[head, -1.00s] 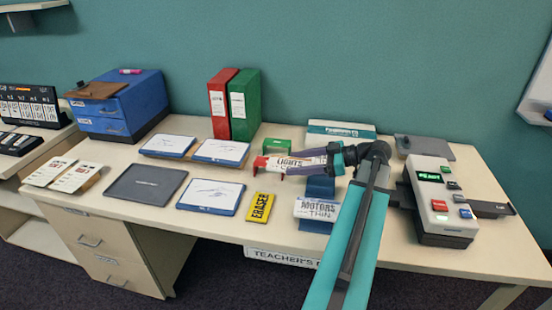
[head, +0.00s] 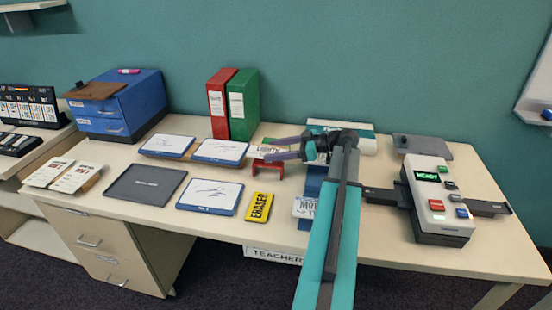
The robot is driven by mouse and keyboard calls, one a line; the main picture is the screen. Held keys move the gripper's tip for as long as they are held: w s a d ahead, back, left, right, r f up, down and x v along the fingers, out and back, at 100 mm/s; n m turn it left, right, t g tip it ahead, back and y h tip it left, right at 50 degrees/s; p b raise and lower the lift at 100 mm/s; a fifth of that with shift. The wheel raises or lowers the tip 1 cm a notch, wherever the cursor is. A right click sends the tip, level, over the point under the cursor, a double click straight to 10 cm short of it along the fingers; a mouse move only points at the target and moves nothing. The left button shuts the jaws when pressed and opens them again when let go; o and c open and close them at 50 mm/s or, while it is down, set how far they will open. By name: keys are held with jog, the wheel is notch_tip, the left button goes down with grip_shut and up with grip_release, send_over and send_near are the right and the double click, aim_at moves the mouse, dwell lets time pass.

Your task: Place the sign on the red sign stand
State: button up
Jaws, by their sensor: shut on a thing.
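A small white sign (head: 267,150), its lettering partly readable as "LIGHTS", is gripped by my gripper (head: 277,151). My gripper is shut on it and reaches leftward from the arm. The red sign stand (head: 262,168) stands on the desk just below and in front of the sign in the picture. Its top looks bare, and I cannot tell the exact gap between sign and stand. A green stand (head: 270,141) is mostly hidden behind the sign. A blue stand (head: 305,224) carries a white "MOTORS" sign (head: 305,207), partly covered by my arm.
White papers on blue boards (head: 211,196) lie to the left. Red (head: 217,103) and green (head: 243,105) binders stand behind. A grey machine (head: 440,210) with side trays stands right.

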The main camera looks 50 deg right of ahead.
aim_at(276, 163)
jog(key=shift+f, duration=1.75)
jog(key=shift+f, duration=0.2)
jog(key=o, duration=1.1)
jog(key=shift+r+p, duration=0.25)
jog(key=shift+p, duration=0.05)
jog(key=b+v, duration=0.1)
jog(key=v, duration=1.1)
